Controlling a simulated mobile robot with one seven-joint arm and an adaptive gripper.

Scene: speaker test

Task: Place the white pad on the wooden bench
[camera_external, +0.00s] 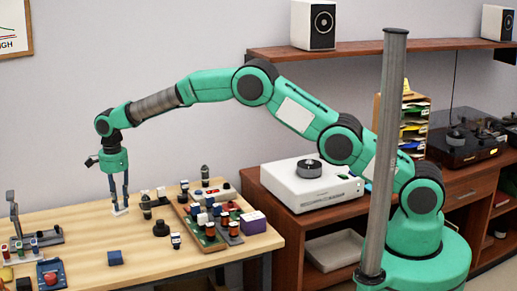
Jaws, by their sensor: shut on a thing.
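My gripper (119,198) points down over the back middle of the wooden bench (90,225). Its dark fingers are shut on a small white pad (121,212). The pad is at the fingertips, at or just above the bench top; I cannot tell whether it touches the wood. The fingers hide part of the pad.
A tray crowded with small parts (193,225) lies right of my gripper, with a dark knob (160,229) and small cylinders between. A metal stand (40,236) is at the left. Bare wood lies left of the pad.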

